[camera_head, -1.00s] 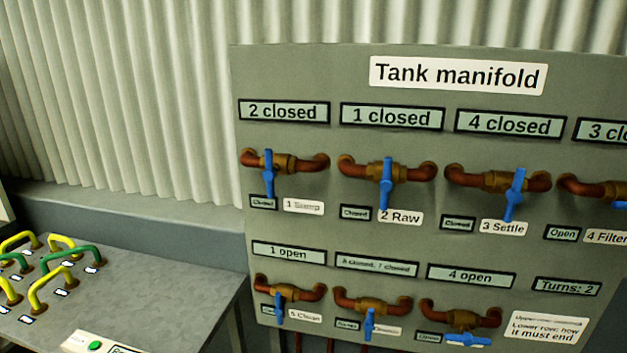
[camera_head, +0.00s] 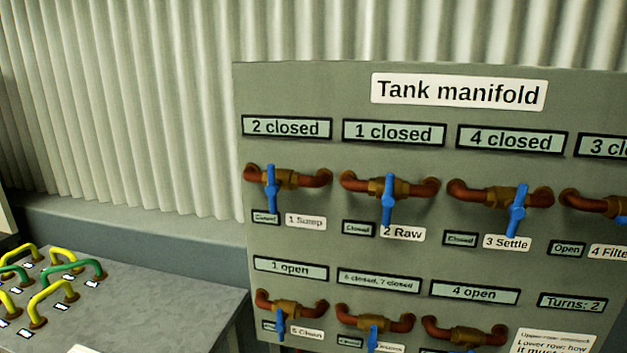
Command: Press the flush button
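No button labelled flush can be made out in the head view. A white plate (camera_head: 80,349) just shows at the bottom edge, on the front of the grey table (camera_head: 190,300); its face is cut off. The Tank manifold panel (camera_head: 590,90) stands on the right, with blue-handled valves in two rows. Its upper labels read 1 Sump, 2 Raw, 3 Settle and 4 Filter. Neither of my grippers is in view.
Yellow handles (camera_head: 52,296) and green handles (camera_head: 85,266) stand up from the table at the left. A corrugated wall (camera_head: 120,100) runs behind everything. The table's right part is bare, with a narrow gap before the panel.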

